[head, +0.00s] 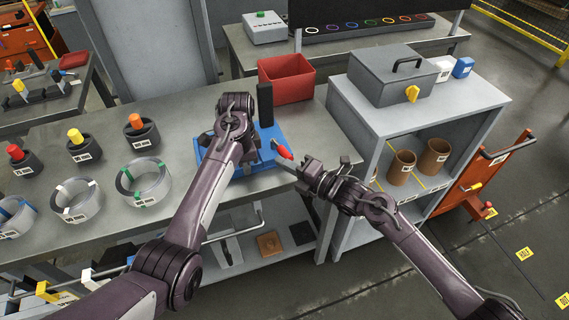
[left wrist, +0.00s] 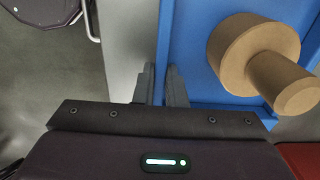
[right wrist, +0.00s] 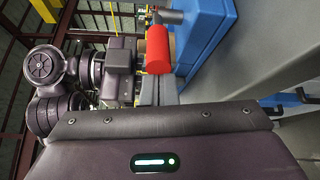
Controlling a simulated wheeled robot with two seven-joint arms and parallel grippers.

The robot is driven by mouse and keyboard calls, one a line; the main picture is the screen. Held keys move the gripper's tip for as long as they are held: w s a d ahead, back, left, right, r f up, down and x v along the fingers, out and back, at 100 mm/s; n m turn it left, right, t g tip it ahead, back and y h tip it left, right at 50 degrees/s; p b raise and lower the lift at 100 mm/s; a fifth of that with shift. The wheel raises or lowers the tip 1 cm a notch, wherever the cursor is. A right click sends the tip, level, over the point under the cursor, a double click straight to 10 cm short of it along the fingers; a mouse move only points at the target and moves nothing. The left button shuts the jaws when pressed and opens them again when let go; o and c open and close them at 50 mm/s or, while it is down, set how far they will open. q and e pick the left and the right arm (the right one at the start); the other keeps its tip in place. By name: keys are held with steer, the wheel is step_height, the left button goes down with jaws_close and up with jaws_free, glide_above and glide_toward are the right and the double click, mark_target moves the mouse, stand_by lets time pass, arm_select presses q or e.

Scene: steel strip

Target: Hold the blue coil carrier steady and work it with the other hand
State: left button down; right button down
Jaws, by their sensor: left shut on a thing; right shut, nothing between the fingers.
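The blue coil carrier (head: 268,150) stands on the steel bench, partly hidden in the head view by my left arm. A lever with a red grip (head: 283,151) sticks out from its front right; the red grip also shows in the right wrist view (right wrist: 158,48). In the left wrist view a brown spool (left wrist: 250,55) sits at the blue carrier (left wrist: 185,40). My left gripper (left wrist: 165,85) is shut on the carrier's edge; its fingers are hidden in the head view. My right gripper (head: 300,172) is shut and empty, its fingertips just by the red grip. Contact is unclear.
A red bin (head: 287,80) stands behind the carrier. A grey cabinet (head: 440,105) with a toolbox (head: 392,75) is at the right. Several labelled rings and dark holders with coloured tops stand on the bench (head: 115,115) at the left.

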arm_select(q)
steer(key=shift+f, duration=0.1)
arm_select(e)
steer(key=shift+w+d, duration=0.1)
steer(key=shift+d, duration=0.05)
steer(key=shift+w+d+r+n+g+y, duration=0.1)
steer(key=shift+w+d+n+g+y, duration=0.25)
steer(key=shift+n+g, duration=0.3)
steer(key=shift+w+d+f+n+g+y, duration=0.15)
steer(key=shift+d+n+g+y, duration=0.3)
steer(key=shift+g, duration=0.45)
steer(key=shift+w+d+r+n+g+y, duration=0.15)
steer(key=shift+w+d+n+g+y, duration=0.25)
steer(key=shift+n+g, duration=0.3)
steer(key=shift+w+d+g, duration=0.25)
steer(key=shift+w+d, duration=0.35)
steer(key=shift+d, duration=0.2)
steer(key=shift+w+d, duration=0.35)
steer(key=shift+w, duration=0.5)
steer(key=shift+w+d, duration=0.35)
steer(key=shift+w, duration=0.45)
steer(key=shift+w+d, duration=0.2)
steer(key=shift+w, duration=1.8)
arm_select(q)
steer(key=shift+s, duration=0.1)
arm_select(e)
steer(key=shift+s+a, duration=0.1)
steer(key=shift+a, duration=0.05)
steer(key=v, duration=1.2)
steer(key=shift+d, duration=0.2)
